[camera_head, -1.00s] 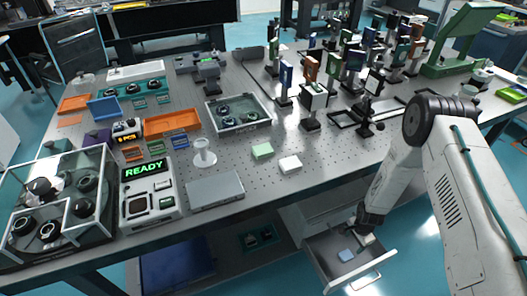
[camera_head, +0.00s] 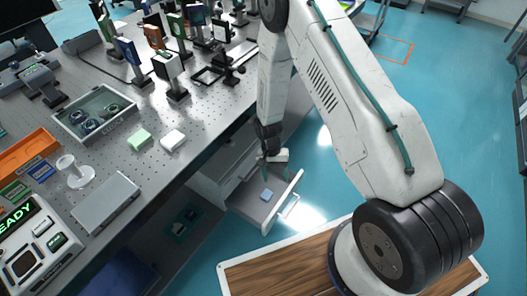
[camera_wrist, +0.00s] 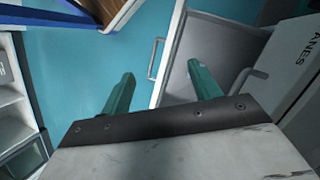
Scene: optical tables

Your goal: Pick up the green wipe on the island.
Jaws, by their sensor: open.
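The green wipe (camera_head: 139,139) is a small pale green folded square in the head view. It lies flat on the perforated top of the island (camera_head: 122,170), near its front edge, just left of a white wipe (camera_head: 173,140). My gripper (camera_head: 268,170) is well away from it, to the right and lower, beside the table and over the open drawer. In the wrist view my gripper (camera_wrist: 160,84) shows two green fingers spread apart with nothing between them. The green wipe is not in the wrist view.
An open drawer (camera_head: 245,205) holds a small blue piece (camera_head: 266,194); its handle also shows in the wrist view (camera_wrist: 153,62). Optic mounts (camera_head: 170,68), a glass-topped tray (camera_head: 95,120) and a white stand (camera_head: 70,168) stand around the wipe. Blue floor (camera_head: 450,120) is clear at right.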

